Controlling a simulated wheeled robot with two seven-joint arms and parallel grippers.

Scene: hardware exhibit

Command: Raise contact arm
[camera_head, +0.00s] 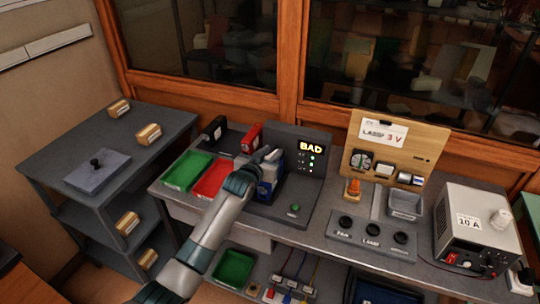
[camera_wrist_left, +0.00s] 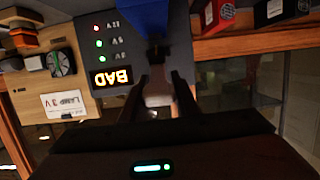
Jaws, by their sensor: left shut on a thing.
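The battery tester (camera_head: 318,137) is a dark panel with a lit "BAD" display and small indicator lights. A blue battery (camera_head: 267,189) stands on its base, partly covered by my left arm; its blue body shows at the top of the left wrist view (camera_wrist_left: 140,15). My left gripper (camera_head: 270,157) is at the top of the battery, beside the panel. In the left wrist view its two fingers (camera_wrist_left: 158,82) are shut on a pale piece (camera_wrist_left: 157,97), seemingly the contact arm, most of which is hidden. My right gripper is not in view.
Green (camera_head: 187,170) and red (camera_head: 213,179) trays lie left of the tester, with black (camera_head: 214,129) and red (camera_head: 251,138) batteries behind. A wooden lamp board (camera_head: 392,148), a switch box (camera_head: 370,239) and a power supply (camera_head: 470,228) stand to the right.

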